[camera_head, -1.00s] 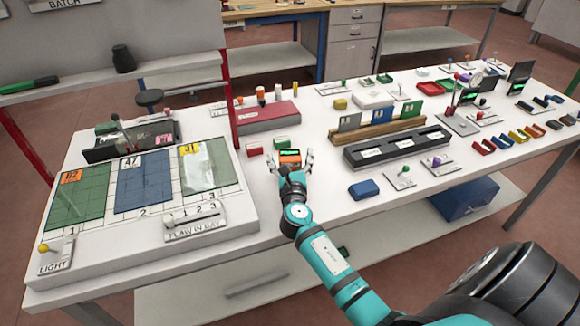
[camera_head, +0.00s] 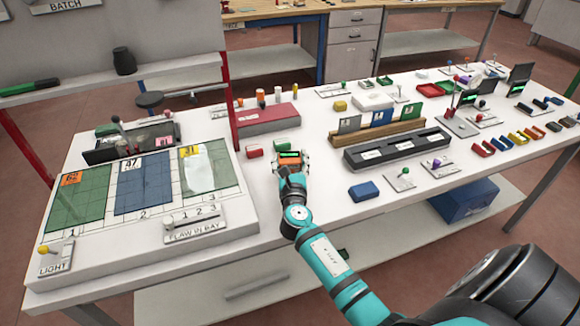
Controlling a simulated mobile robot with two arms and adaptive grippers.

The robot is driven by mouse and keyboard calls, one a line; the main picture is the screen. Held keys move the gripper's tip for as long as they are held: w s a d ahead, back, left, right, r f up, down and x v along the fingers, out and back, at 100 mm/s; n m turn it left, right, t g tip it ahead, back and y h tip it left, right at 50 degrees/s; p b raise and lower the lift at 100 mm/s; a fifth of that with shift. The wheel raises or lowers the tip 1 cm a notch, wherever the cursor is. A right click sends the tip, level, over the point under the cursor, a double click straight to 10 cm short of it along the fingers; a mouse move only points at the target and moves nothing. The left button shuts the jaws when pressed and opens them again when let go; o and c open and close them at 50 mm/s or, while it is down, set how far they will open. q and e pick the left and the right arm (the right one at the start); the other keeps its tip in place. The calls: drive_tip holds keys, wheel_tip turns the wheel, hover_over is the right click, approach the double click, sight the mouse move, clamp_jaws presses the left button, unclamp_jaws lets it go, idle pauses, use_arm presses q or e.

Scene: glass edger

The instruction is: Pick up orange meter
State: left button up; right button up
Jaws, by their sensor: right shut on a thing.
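The orange meter (camera_head: 289,157) is a small orange block with a dark, green-lit display. It is on the white table, near the middle of the head view. My right gripper (camera_head: 290,163) reaches it from the front, with its fingers closed on the meter's two sides. The gripper hides the near part of the meter. I cannot tell whether the meter touches the table. My left gripper is not in view.
Red (camera_head: 254,152) and green (camera_head: 281,146) blocks sit just left of and behind the meter. A dark slotted tray (camera_head: 398,150) and a blue block (camera_head: 363,191) are to the right. The bay panel (camera_head: 240,222) is to the left. Bare table lies in front.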

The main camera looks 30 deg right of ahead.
drive_tip(key=shift+r, duration=0.1)
drive_tip(key=shift+r, duration=0.5)
drive_tip(key=shift+s+a+r+p, duration=0.1)
drive_tip(key=shift+s+r+p, duration=0.15)
drive_tip(key=shift+r, duration=0.35)
drive_tip(key=shift+s+r+p, duration=0.15)
drive_tip(key=shift+r+p, duration=0.2)
drive_tip(key=shift+r, duration=0.25)
drive_tip(key=s+a+r+b, duration=0.1)
drive_tip(key=s+a, duration=0.1)
drive_tip(key=s, duration=0.5)
drive_tip(key=s+a+r, duration=0.1)
drive_tip(key=s+a, duration=0.1)
drive_tip(key=s, duration=0.6)
drive_tip(key=s+a+n+t+y, duration=0.1)
drive_tip(key=s+a+n+y, duration=0.2)
drive_tip(key=a, duration=0.4)
drive_tip(key=s+a+n+t+y, duration=0.1)
drive_tip(key=s+a+n+y, duration=0.2)
drive_tip(key=s+a+y, duration=0.2)
drive_tip(key=a+y, duration=0.1)
drive_tip(key=a, duration=0.1)
drive_tip(key=shift+a+r, duration=0.4)
